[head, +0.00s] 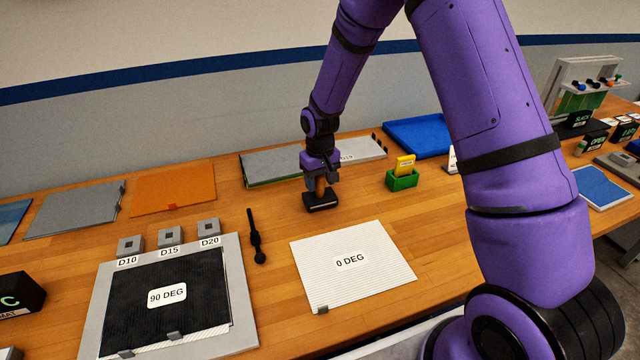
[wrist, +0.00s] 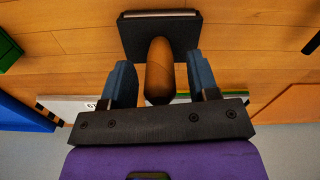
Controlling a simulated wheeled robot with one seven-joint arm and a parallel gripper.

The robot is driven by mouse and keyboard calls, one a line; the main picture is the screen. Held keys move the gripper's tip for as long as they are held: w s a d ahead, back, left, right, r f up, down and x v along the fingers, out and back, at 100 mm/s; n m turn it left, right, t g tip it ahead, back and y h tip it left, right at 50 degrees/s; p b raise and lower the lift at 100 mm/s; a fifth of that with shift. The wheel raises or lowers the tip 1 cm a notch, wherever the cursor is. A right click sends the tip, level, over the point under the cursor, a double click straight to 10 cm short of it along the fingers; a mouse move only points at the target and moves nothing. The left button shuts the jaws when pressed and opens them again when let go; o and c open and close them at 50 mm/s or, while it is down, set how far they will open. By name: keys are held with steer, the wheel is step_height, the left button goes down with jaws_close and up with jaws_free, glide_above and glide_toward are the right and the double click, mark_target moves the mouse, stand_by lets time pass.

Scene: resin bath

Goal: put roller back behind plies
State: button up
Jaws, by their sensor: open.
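The roller, with a brown wooden handle and a dark block-shaped head (head: 321,201), stands upright on the wooden table behind the 0 DEG ply. In the wrist view its handle (wrist: 160,72) rises between my fingers. My gripper (head: 320,180) is open and around the handle, with a gap on both sides in the wrist view (wrist: 160,64). The white ply marked 0 DEG (head: 375,279) lies flat on the table in front of the roller. The black ply marked 90 DEG (head: 199,273) lies on a grey plate at the left.
A slim black tool (head: 254,236) lies left of the roller. A green holder with a yellow card (head: 403,180) stands to its right. A grey board (head: 272,164) and a blue tray (head: 418,136) lie behind. Small blocks line the grey plate (head: 245,318). Bare wood surrounds the roller.

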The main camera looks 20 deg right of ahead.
step_height(320, 180, up, 11)
steer(key=shift+r, duration=0.2)
steer(key=s+d+r+m+t, duration=0.1)
steer(key=s+d+r+t, duration=0.15)
steer(key=s+r, duration=0.85)
steer(key=s+d+r+t, duration=0.1)
steer(key=s+d+r, duration=0.2)
steer(key=s+r, duration=0.8)
steer(key=s+d+r+t, duration=0.1)
steer(key=s, duration=1.1)
steer(key=shift+d+m+t, duration=0.2)
steer(key=shift+m+t, duration=0.15)
steer(key=shift+m, duration=0.05)
